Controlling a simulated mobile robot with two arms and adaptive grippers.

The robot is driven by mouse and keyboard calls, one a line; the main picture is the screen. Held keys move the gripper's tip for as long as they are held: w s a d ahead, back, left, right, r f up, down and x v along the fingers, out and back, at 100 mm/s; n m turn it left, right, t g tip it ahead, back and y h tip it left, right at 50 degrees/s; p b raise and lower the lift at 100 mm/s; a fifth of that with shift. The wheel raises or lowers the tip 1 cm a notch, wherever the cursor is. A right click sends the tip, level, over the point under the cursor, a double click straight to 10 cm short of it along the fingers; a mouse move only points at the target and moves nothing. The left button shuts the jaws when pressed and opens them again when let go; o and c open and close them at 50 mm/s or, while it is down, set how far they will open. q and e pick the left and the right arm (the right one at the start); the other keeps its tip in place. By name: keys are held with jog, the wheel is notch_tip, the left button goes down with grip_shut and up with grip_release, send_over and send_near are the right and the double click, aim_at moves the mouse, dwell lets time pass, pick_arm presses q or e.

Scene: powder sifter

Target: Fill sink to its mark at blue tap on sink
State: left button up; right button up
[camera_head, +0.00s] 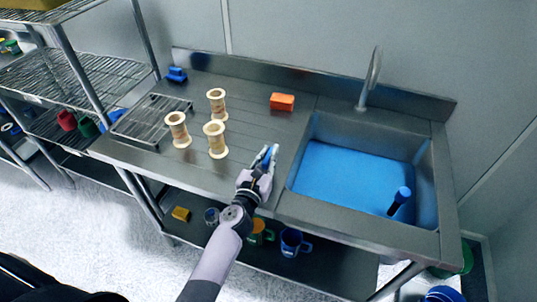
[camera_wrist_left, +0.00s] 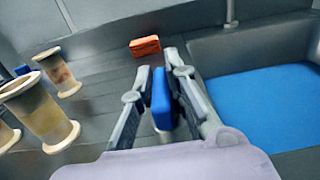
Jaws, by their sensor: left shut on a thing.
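The metal sink (camera_head: 432,160) is at the right of the counter, its bottom covered by a flat bright blue area, also seen in the left wrist view (camera_wrist_left: 270,105). I cannot tell if this is water. A grey curved tap (camera_head: 372,75) stands behind the basin. No blue tap handle or level mark can be made out. A dark blue cylinder (camera_head: 399,199) leans upright in the basin's front right. My left gripper (camera_head: 266,158) is above the counter, left of the sink, shut on a small blue block (camera_wrist_left: 160,98). My right gripper is not in view.
Several pale spools (camera_head: 217,140) stand left of my gripper. An orange block (camera_head: 282,102) lies behind it. A wire rack (camera_head: 150,118) and a blue object (camera_head: 176,75) are farther left. Mugs (camera_head: 294,242) stand on the lower shelf. Counter between spools and sink is mostly clear.

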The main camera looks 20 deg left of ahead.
pick_arm(q)
grip_shut()
jog(key=shift+r+m+h+p, duration=0.1)
jog(key=shift+m+h+p, duration=0.55)
jog(key=shift+h, duration=0.35)
jog(key=shift+a+m+g+h, duration=0.1)
jog(key=shift+m+g+h, duration=0.2)
jog(key=shift+m+h, duration=0.55)
jog(key=h, duration=0.1)
jog(key=m+g+h, duration=0.1)
jog(key=h, duration=0.1)
jog(key=shift+f+m, duration=0.2)
jog(key=shift+m, duration=0.1)
jog(key=shift+m+g+h+b, duration=0.7)
jog(key=shift+m+h+b, duration=0.1)
jog(key=shift+h, duration=0.45)
jog(key=shift+r, duration=0.1)
